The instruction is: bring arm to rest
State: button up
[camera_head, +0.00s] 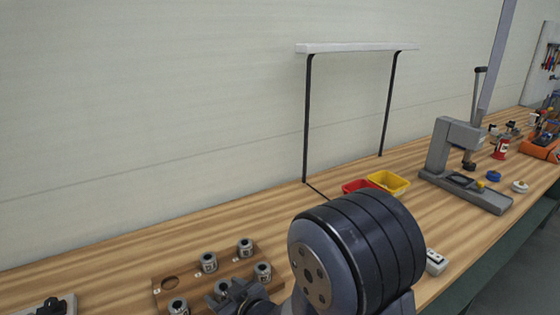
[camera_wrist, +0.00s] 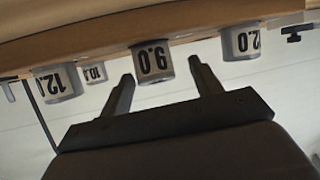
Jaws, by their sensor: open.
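My arm, with a dark ribbed round joint, fills the lower middle of the head view. My gripper (camera_head: 240,291) is low over a wooden rack (camera_head: 160,287) of grey metal cylinders. In the wrist view, which looks upside down, my gripper (camera_wrist: 161,68) is open. A cylinder marked 9.0 (camera_wrist: 153,63) shows between its fingers in the picture, with no clear grip on it. Cylinders marked 12.0 (camera_wrist: 57,83) and one ending in 2.0 (camera_wrist: 240,42) show to either side. One hole (camera_head: 170,283) in the rack is empty.
A red bin (camera_head: 356,186) and yellow bin (camera_head: 389,181) stand behind my arm. A raised white shelf bar (camera_head: 355,47) on black posts stands behind them. A grey press (camera_head: 460,160) stands at right. The bench left of the rack is mostly clear.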

aim_at(220, 286)
jog(key=x, duration=0.4)
jog(key=shift+w+f, duration=0.1)
jog(key=shift+w, duration=0.25)
notch_tip(220, 286, up, 11)
jog(key=shift+d+f+p, duration=0.1)
jog(key=shift+f+p, duration=0.1)
jog(key=shift+p, duration=0.45)
notch_tip(220, 286, down, 10)
jog(key=shift+s+f, duration=0.1)
jog(key=shift+f, duration=0.1)
jog(key=b+v, duration=0.1)
jog(key=v, duration=0.2)
jog(key=shift+s, duration=0.1)
jog(key=shift+s+d+r+b, duration=0.25)
jog(key=shift+s+b, duration=0.1)
jog(key=shift+s, duration=0.3)
